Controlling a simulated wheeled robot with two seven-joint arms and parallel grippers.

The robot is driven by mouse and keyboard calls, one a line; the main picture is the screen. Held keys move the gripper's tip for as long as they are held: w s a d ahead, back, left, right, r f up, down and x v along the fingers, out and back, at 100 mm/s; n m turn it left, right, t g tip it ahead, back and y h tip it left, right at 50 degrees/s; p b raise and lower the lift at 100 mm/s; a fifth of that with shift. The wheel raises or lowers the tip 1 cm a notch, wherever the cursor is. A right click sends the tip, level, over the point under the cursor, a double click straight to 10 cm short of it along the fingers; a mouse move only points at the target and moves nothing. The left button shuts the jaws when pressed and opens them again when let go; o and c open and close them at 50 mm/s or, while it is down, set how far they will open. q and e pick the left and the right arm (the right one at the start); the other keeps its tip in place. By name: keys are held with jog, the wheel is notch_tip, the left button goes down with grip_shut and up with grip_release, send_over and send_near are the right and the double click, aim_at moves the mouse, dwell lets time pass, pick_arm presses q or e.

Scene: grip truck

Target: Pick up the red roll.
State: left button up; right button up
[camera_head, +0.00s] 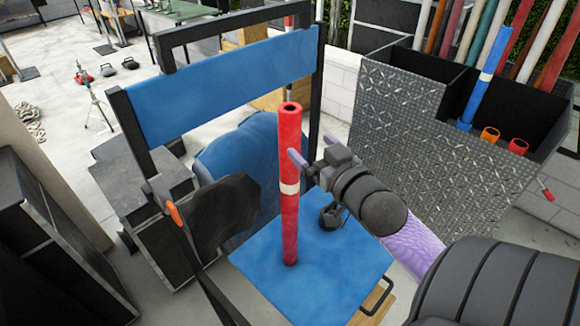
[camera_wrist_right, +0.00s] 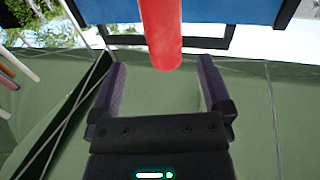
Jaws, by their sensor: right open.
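The red roll (camera_head: 290,225), a long tube with a white band, stands upright on the blue seat (camera_head: 330,275) of a folding chair. Its dark open top end shows. My right gripper (camera_head: 300,168) is just right of the roll's upper half, with purple fingers pointing toward it. In the right wrist view the gripper (camera_wrist_right: 160,75) is open, with nothing held between its fingers. The red roll (camera_wrist_right: 160,35) shows there ahead of the fingers, lined up with the gap between them. My left gripper is not in view.
The chair's blue backrest (camera_head: 230,80) and black frame rise behind the roll. A dark armrest flap (camera_head: 220,210) is to its left. A diamond-plate bin (camera_head: 420,150) at right holds several coloured rolls, including a blue one (camera_head: 487,75).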

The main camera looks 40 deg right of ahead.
aim_at(286, 127)
jog(key=w, duration=0.3)
jog(key=w+d, duration=0.1)
jog(key=w, duration=0.5)
jog(key=shift+w+d+f, duration=0.15)
jog(key=shift+w+f, duration=0.1)
jog(key=shift+w, duration=0.15)
jog(key=shift+s, duration=0.1)
jog(key=shift+c, duration=1)
grip_shut()
